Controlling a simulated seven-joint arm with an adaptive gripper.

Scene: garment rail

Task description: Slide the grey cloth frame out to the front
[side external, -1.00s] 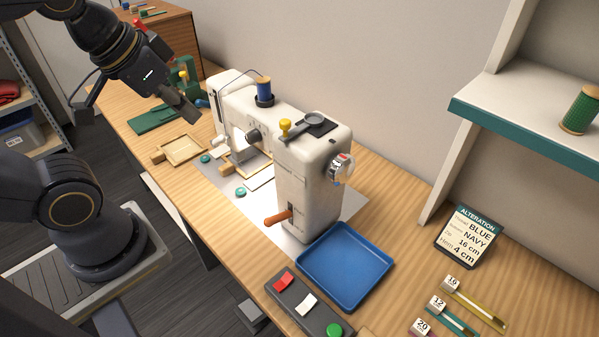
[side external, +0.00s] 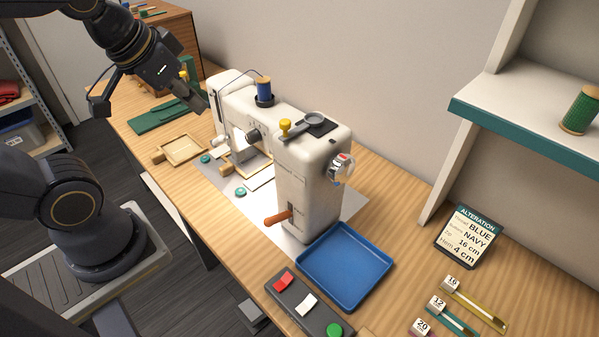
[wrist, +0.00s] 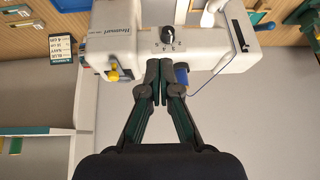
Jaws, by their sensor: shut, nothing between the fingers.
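The white sewing machine (side external: 312,190) stands on the bench; it also shows upside down in the wrist view (wrist: 130,35). A wood-edged frame (side external: 257,165) lies under its arm, partly hidden by the machine; I cannot make out its cloth clearly. A second wooden frame (side external: 181,150) with a tan middle lies on the bench to the left, clear of the machine. My gripper (side external: 201,104) is above the bench near the machine's needle end, apart from both frames. In the wrist view my gripper (wrist: 158,66) has its fingers together and empty.
A blue thread spool (side external: 264,88) stands up on the machine. An orange lever (side external: 278,218) sticks out at its front. A blue tray (side external: 345,265) and a button box (side external: 305,306) lie to the right.

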